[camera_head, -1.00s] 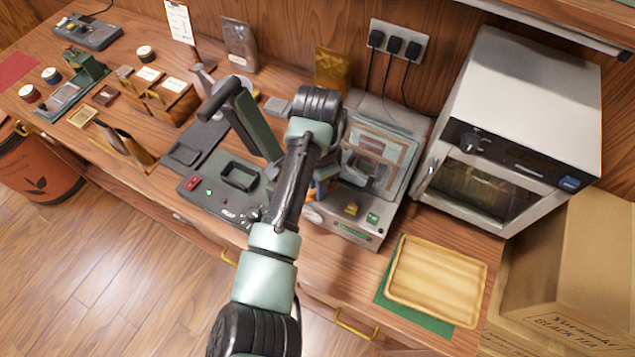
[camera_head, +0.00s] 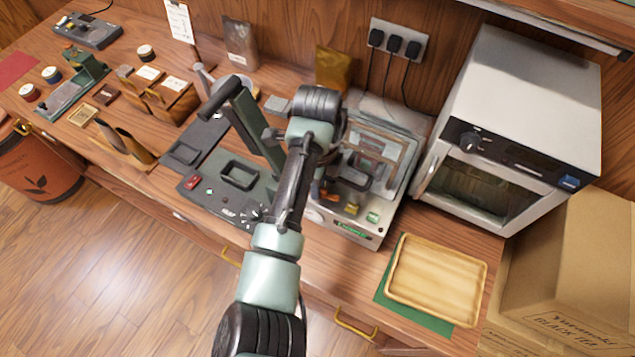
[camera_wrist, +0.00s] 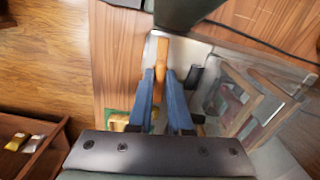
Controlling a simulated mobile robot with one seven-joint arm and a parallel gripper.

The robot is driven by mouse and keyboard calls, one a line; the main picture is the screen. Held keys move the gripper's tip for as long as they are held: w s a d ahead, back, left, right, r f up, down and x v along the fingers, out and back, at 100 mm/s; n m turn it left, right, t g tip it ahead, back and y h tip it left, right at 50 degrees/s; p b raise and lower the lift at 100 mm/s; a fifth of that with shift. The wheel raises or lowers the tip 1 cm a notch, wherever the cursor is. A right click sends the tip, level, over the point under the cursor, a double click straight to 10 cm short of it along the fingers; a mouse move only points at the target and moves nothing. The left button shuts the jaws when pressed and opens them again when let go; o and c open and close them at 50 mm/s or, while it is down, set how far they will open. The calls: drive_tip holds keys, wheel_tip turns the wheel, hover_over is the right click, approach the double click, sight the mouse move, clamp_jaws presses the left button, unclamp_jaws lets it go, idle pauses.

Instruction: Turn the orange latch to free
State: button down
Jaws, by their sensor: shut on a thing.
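The orange latch (camera_wrist: 161,58) shows in the wrist view as an upright orange bar at the edge of a grey-white machine. My gripper (camera_wrist: 160,76) has its two blue fingers closed around the near part of this bar. In the head view my arm covers most of the gripper, and only a small orange patch (camera_head: 330,197) shows beside it. The machine (camera_head: 352,231) has a pale body, a clear framed lid and small yellow and green parts on its front. The latch's far end and exact angle are hard to tell.
A press with a green lever (camera_head: 250,125) stands just left of my arm. An oven (camera_head: 525,120) is to the right, with a wooden tray (camera_head: 437,280) on a green mat in front. Cardboard boxes (camera_head: 575,265) stand at the right edge. Plugs and cables hang behind the machine.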

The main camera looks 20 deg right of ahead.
drive_tip(key=shift+m, duration=0.6)
drive_tip(key=shift+r, duration=0.1)
drive_tip(key=c, duration=0.9)
unclamp_jaws()
wheel_tip(320, 180, up, 13)
drive_tip(key=shift+f, duration=0.1)
